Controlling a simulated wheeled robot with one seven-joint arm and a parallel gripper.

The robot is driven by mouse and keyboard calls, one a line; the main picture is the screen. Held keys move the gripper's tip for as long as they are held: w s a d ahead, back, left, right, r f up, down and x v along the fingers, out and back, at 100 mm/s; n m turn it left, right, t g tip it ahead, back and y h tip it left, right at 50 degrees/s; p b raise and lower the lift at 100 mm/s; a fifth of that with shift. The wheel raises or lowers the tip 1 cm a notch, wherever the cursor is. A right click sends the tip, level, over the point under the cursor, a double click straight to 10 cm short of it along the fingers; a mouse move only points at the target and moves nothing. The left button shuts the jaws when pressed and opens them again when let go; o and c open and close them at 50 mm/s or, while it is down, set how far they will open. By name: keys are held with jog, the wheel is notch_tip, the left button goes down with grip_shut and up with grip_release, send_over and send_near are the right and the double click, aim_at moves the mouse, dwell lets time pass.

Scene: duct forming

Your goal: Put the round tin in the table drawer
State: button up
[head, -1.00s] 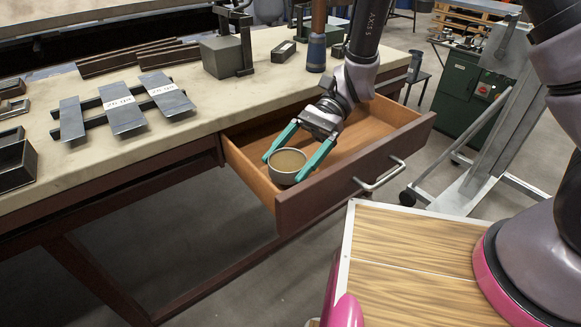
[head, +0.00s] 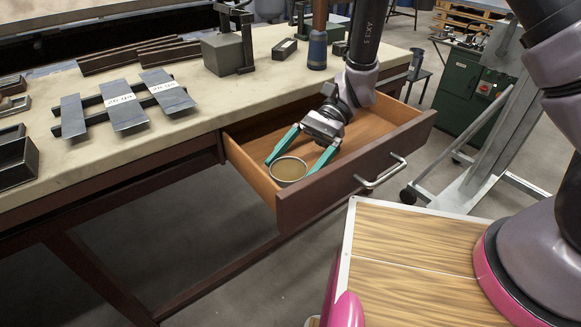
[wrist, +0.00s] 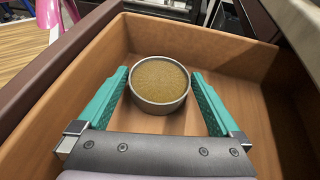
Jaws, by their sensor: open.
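The round tin (head: 289,170) is a short silver can with a tan top. It sits upright inside the open table drawer (head: 347,175), near the drawer's left end in the head view. The wrist view also shows the tin (wrist: 159,84) on the wooden drawer floor. My gripper (head: 296,154) is open, its teal fingers reaching down into the drawer behind the tin. In the wrist view the fingers of my gripper (wrist: 160,82) stand to either side of the tin's near part, with a gap on both sides.
The drawer hangs out below the workbench (head: 130,155), its metal handle (head: 380,172) on the front. The bench top holds metal plates (head: 125,108) and a grey block (head: 228,54). A wood-topped surface (head: 410,262) stands close in front of the drawer. The drawer's right part is empty.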

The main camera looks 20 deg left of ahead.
jog(key=v, duration=1)
jog(key=shift+w+d, duration=0.2)
jog(key=shift+w, duration=0.1)
jog(key=shift+w+d+r, duration=0.3)
jog(key=shift+r, duration=0.1)
jog(key=w+d+r+n+t, duration=0.1)
jog(key=w+d+r+t, duration=0.1)
jog(key=d+r+t, duration=0.35)
jog(key=w+d+r+n+t, duration=0.1)
jog(key=w+d+r+t, duration=0.1)
jog(key=d+r, duration=0.6)
jog(key=s+d+r+t+h, duration=0.1)
jog(key=d+r+t+h, duration=0.1)
jog(key=d+r+t, duration=0.4)
jog(key=s+d+r+t+h, duration=0.1)
jog(key=d+r+t, duration=0.4)
jog(key=d, duration=0.6)
jog(key=shift+s+d+r+m+t+h, duration=0.25)
jog(key=shift+d+r+m+t+h, duration=0.2)
jog(key=shift+r, duration=0.2)
jog(key=shift+a, duration=0.1)
